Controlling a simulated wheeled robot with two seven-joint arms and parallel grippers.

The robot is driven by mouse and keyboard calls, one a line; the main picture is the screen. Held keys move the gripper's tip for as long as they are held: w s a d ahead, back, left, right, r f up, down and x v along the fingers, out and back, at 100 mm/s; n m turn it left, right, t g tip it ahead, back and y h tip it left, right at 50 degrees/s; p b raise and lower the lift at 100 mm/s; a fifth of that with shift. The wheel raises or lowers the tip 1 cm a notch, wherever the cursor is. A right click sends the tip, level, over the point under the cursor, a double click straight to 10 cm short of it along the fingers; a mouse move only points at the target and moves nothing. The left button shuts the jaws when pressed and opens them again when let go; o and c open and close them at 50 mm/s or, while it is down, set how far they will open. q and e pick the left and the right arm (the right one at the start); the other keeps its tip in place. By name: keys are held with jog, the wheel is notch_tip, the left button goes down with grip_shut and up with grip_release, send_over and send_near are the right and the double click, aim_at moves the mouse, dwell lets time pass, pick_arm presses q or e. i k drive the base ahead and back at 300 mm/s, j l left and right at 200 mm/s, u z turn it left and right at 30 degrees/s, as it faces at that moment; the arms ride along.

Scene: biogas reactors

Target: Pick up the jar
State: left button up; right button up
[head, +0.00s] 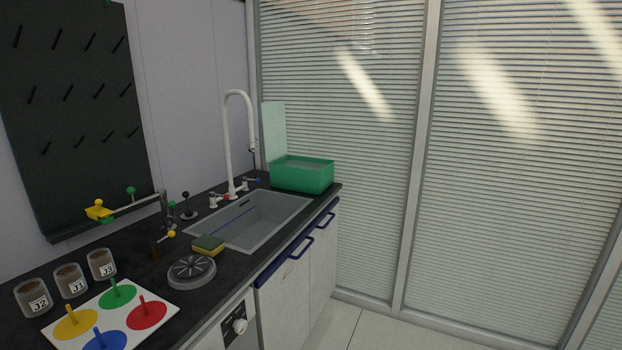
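Three clear jars with brown contents stand upright in a row on the dark counter at the left. The jar labelled J2 (32,298) is nearest. The jar labelled J1 (69,281) is in the middle, and the jar labelled J3 (101,265) is farthest. Their labels face me. Neither of my grippers shows in the head view.
A white board (119,311) with coloured knobbed discs lies beside the jars. A grey round drain-like piece (192,271), a sponge (208,245), a sink (262,217) with a tall white faucet (226,140) and a green tub (302,175) follow along the counter. Floor (365,329) is clear.

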aim_at(71, 281)
jog(key=u, duration=1.4)
